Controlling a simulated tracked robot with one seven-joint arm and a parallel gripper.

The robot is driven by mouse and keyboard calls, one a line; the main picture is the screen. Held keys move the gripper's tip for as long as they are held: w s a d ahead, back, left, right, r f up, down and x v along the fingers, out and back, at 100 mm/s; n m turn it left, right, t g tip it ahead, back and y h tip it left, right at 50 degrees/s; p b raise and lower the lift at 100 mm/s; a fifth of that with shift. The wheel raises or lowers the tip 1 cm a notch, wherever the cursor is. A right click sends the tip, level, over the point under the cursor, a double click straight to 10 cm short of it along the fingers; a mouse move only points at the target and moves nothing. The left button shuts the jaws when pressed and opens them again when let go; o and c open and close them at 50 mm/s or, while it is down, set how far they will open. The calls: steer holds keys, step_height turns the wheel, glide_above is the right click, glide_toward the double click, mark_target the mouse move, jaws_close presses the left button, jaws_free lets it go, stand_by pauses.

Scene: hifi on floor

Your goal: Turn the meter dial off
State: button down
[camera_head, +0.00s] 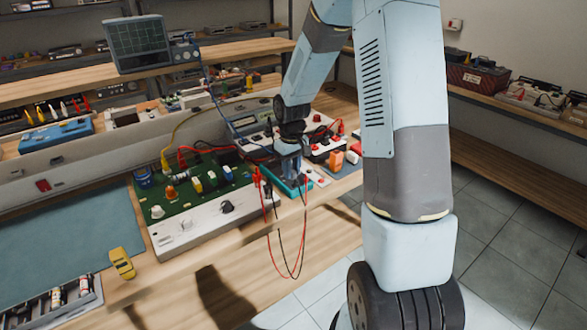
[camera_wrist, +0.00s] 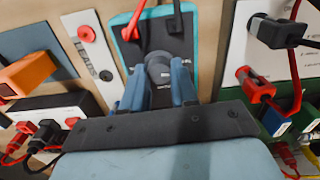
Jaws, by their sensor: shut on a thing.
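The meter is dark-faced with a teal rim (camera_head: 293,187). It lies on the bench in front of my gripper, and in the wrist view its rim (camera_wrist: 195,30) surrounds a dark panel. The grey round dial (camera_wrist: 158,66) sits on that panel. My gripper (camera_wrist: 158,88) has its two blue fingers at either side of the dial and is shut on it. In the head view my gripper (camera_head: 289,150) points down over the meter and hides the dial there. The dial's pointer and markings cannot be read.
A green circuit board unit (camera_head: 205,200) stands to the left. Red and black leads (camera_head: 285,270) hang over the bench's front edge. A white panel (camera_wrist: 80,60) lies beside the meter.

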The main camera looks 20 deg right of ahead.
steer(key=shift+n, duration=0.8)
steer(key=c, duration=0.9)
jaws_free()
steer(key=shift+o, duration=0.2)
step_height(320, 180, up, 14)
steer(key=shift+f, duration=0.15)
